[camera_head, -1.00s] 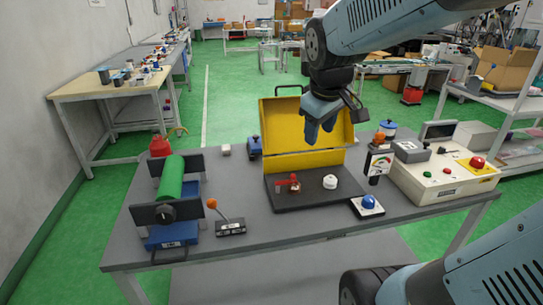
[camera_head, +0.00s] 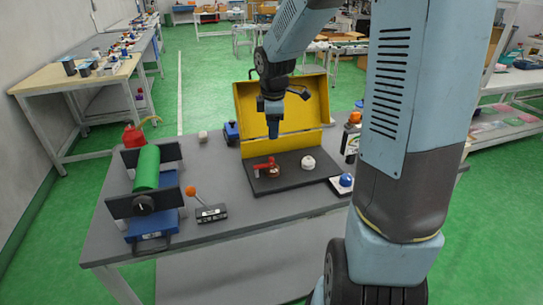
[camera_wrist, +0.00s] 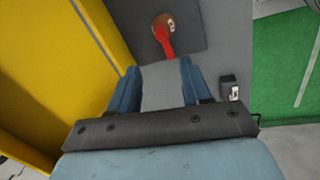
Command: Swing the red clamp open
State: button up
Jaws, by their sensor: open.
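The red clamp (camera_head: 266,164) stands on the black base plate (camera_head: 290,184) in front of the yellow panel (camera_head: 285,108). It has a small brown round part under its red arm. In the head view my gripper (camera_head: 273,130) hangs above the clamp, in front of the yellow panel, and is not touching the clamp.
A white knob (camera_head: 308,163) sits right of the clamp and a blue button (camera_head: 345,181) beyond it. An orange-tipped lever (camera_head: 208,206) and a green roller (camera_head: 146,167) stand to the left. My own arm hides the table's right part.

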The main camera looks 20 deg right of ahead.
aim_at(271, 158)
jog(key=f, duration=0.4)
jog(key=w+f, duration=0.1)
jog(key=f, duration=0.3)
jog(key=w+f, duration=0.1)
jog(key=f, duration=0.3)
jog(key=shift+w+d+f, duration=0.2)
jog(key=shift+d+f, duration=0.05)
jog(key=shift+f, duration=0.15)
jog(key=shift+c, duration=0.3)
